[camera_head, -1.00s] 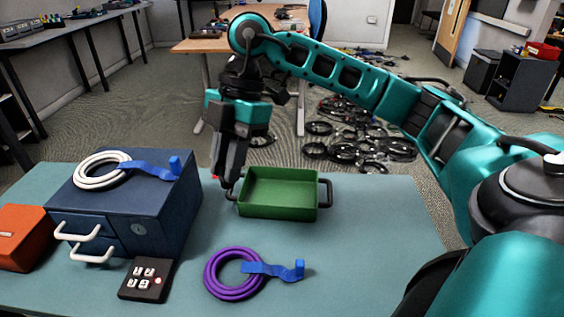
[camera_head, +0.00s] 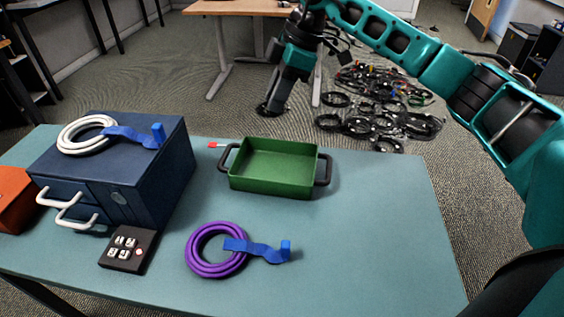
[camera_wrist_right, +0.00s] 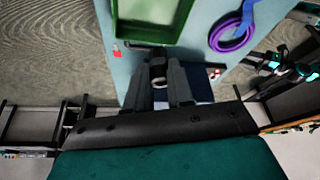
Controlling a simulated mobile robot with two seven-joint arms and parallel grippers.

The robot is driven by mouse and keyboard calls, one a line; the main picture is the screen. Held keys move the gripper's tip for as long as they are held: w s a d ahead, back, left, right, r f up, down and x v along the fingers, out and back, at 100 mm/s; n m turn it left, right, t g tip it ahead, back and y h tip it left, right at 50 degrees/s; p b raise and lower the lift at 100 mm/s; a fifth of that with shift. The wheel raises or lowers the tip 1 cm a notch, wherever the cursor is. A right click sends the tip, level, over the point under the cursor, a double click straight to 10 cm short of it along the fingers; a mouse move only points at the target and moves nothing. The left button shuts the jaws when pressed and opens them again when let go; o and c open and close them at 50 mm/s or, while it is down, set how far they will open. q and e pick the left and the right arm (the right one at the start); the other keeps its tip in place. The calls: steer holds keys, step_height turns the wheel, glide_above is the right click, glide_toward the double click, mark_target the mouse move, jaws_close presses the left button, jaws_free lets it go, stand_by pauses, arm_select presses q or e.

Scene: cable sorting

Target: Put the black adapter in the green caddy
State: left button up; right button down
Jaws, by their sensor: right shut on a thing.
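The green caddy (camera_head: 275,183) is a shallow open tray with dark handles at both ends. It stands on the table's far side, and no thing shows inside it. It also shows at the top of the right wrist view (camera_wrist_right: 190,15). My left gripper is not in view.
A blue drawer box (camera_head: 160,175) with a white cable coil (camera_head: 72,148) on top stands at left. A black keypad (camera_head: 128,250) and purple cable coil (camera_head: 192,250) lie in front. A red connector (camera_head: 213,145) lies by the caddy's left handle. The table's right side is clear.

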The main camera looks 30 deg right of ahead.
step_height(320, 180, down, 16)
steer(key=b, duration=0.3)
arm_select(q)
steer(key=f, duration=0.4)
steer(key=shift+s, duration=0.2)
arm_select(e)
steer(key=shift+f, duration=0.1)
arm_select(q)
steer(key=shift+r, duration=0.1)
arm_select(e)
steer(key=shift+f, duration=0.15)
steer(key=c, duration=1)
jaws_free()
arm_select(q)
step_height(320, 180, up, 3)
steer(key=p, duration=0.2)
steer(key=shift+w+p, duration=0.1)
steer(key=shift+p, duration=0.25)
arm_select(e)
steer(key=v, duration=1.2)
